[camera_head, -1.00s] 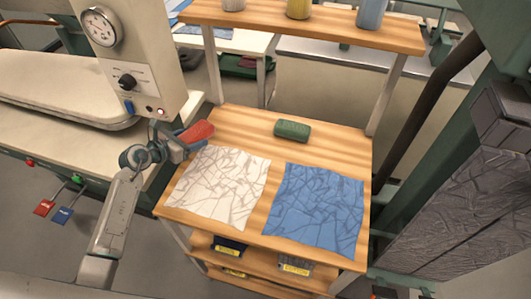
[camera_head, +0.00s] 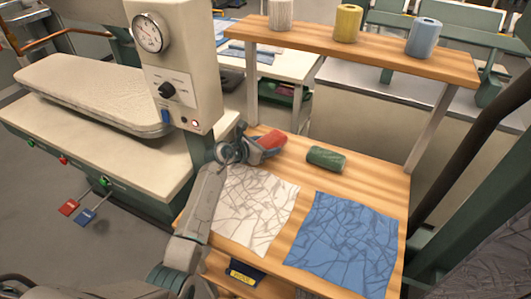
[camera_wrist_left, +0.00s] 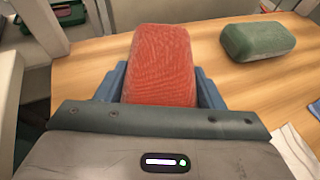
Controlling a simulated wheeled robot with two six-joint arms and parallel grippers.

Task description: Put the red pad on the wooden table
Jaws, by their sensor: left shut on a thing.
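The red pad (camera_head: 272,141) is held in my left gripper (camera_head: 266,147) over the back left part of the wooden table (camera_head: 370,180). In the left wrist view the red pad (camera_wrist_left: 160,65) sits between the two blue-grey fingers, which are shut on its sides. The wooden tabletop (camera_wrist_left: 110,55) shows below and around it. I cannot tell whether the pad touches the wood. A green pad (camera_head: 326,158) lies on the table to the right of the red one; it also shows in the left wrist view (camera_wrist_left: 258,41). My right gripper is not in view.
A white cloth (camera_head: 254,208) and a blue cloth (camera_head: 345,240) cover the table's front. A shelf (camera_head: 385,50) with several thread spools spans the back on posts. A pressing machine (camera_head: 175,70) stands left. Bare wood shows right of the green pad.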

